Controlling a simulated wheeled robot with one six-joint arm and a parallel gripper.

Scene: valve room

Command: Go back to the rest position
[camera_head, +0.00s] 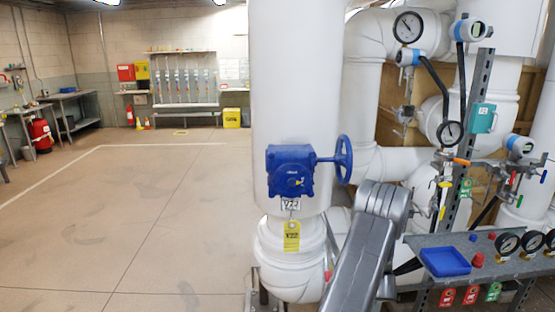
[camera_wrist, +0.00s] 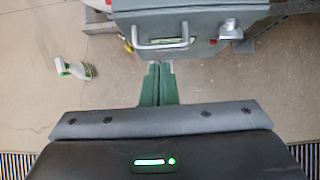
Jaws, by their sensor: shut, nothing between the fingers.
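My gripper (camera_wrist: 161,68) shows in the wrist view with its two green fingers together and nothing between them. It points toward a grey-green box (camera_wrist: 205,15) with a silver bar handle (camera_wrist: 160,45). The fingertips appear just below that handle in the picture; I cannot tell whether they touch anything. In the head view my grey arm rises in front of the white pipes, and my gripper cannot be made out there.
A blue valve gearbox with handwheel (camera_head: 291,171) sits on the thick white pipe (camera_head: 294,70). A grey bench (camera_head: 425,241) with a blue tray (camera_head: 444,262) and gauges stands right of my arm. A spray bottle (camera_wrist: 74,69) is on the floor. Open floor (camera_head: 130,215) lies left.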

